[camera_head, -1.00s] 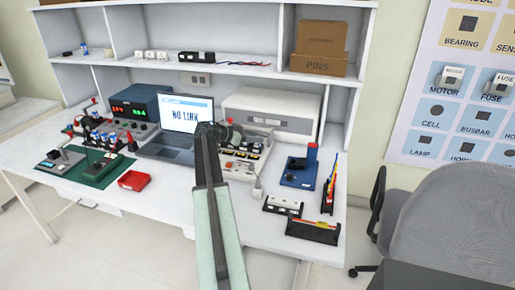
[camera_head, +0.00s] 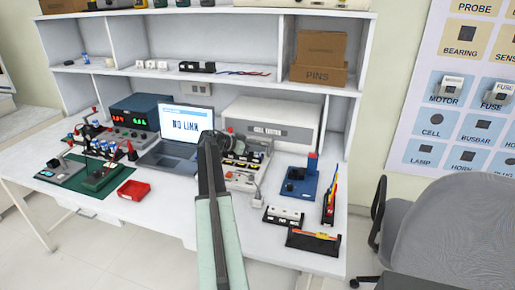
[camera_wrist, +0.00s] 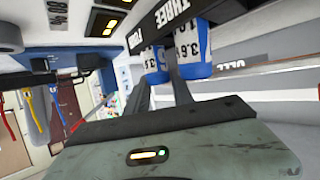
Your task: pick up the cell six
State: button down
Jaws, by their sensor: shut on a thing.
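In the wrist view, my gripper (camera_wrist: 160,92) is shut on a blue and white cell (camera_wrist: 154,62) marked 3.6. Its number does not show, so I cannot tell if it is cell six. A second such cell (camera_wrist: 195,48) is close beside it on the right. A black strip with the words THREE and FOUR (camera_wrist: 160,25) runs right behind both.
A red bin (camera_head: 134,190) and a green mat (camera_head: 75,175) lie at left. A blue fixture (camera_head: 300,182) and black holders (camera_head: 314,240) are at right. An office chair (camera_head: 440,220) stands beside the table.

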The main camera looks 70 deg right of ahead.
notch_tip(320, 180, up, 3)
jog(key=shift+r+p, duration=0.2)
jog(key=shift+p, duration=1.05)
jog(key=a, duration=1.6)
jog(key=shift+s+r+p, duration=0.3)
jog(key=shift+r+p, duration=0.1)
jog(key=shift+r, duration=0.05)
